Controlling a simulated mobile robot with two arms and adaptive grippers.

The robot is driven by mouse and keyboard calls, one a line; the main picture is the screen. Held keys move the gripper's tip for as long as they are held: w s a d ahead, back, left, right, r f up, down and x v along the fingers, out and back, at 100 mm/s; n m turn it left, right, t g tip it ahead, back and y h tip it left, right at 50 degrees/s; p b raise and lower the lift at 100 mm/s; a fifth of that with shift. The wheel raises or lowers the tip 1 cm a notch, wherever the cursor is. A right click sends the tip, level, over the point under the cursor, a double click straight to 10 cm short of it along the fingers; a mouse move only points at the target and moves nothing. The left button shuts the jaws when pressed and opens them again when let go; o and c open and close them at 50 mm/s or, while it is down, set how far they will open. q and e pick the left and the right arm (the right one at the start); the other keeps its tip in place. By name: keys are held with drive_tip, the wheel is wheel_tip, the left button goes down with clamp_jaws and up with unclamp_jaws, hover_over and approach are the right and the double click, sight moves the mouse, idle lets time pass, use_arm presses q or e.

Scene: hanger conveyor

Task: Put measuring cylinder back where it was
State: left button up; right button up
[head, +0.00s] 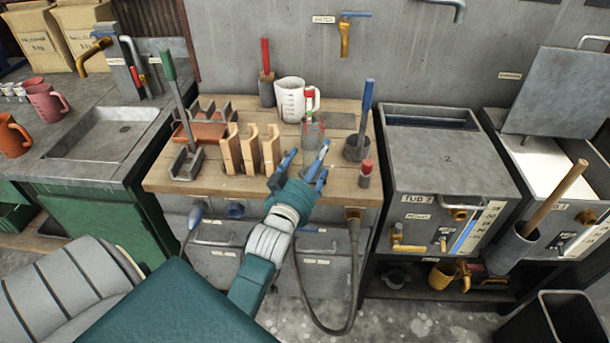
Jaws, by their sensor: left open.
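A clear cylinder with reddish markings (313,131), which looks like the measuring cylinder, stands on the wooden bench top (222,184). A thin upright piece with a red top (309,98) shows just behind or in it; I cannot tell which. My left gripper (306,160) reaches in from the front over the bench edge. Its blue-tipped fingers are apart with nothing held between them. The fingertips are just in front of the cylinder; contact cannot be told. My right gripper is not in view.
A white graduated jug (290,99) stands behind the cylinder. A grey cup with a blue-handled tool (357,148) is to its right, a wooden rack (250,150) to its left. A red-topped piece (366,173) stands near the front right edge.

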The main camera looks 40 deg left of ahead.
use_arm(q)
drive_tip(key=b+v, duration=0.1)
drive_tip(key=v, duration=0.7)
drive_tip(key=shift+s, duration=0.4)
drive_tip(key=shift+d, duration=0.1)
drive_tip(key=s+d+f+m+g+h, duration=0.1)
drive_tip(key=s+d+f+g+h, duration=0.1)
drive_tip(key=d+f+g, duration=0.3)
drive_tip(key=s+d+f+m+g+h, duration=0.1)
drive_tip(key=s+d+f+h, duration=0.15)
drive_tip(key=f, duration=0.35)
drive_tip(key=s+d+f+m+g, duration=0.2)
drive_tip(key=s+d+f+g, duration=0.15)
drive_tip(key=s, duration=0.45)
drive_tip(key=s+d+f+m+g, duration=0.15)
drive_tip(key=s+f+g, duration=0.25)
drive_tip(key=s, duration=0.4)
drive_tip(key=s+f+g, duration=0.1)
drive_tip(key=s+f, duration=0.2)
drive_tip(key=f, duration=2.5)
drive_tip(key=s+a+f+g, duration=0.1)
drive_tip(key=s+a+f, duration=0.1)
drive_tip(key=s+f, duration=1.3)
drive_tip(key=shift+s+h, duration=0.35)
drive_tip(key=shift+s, duration=0.65)
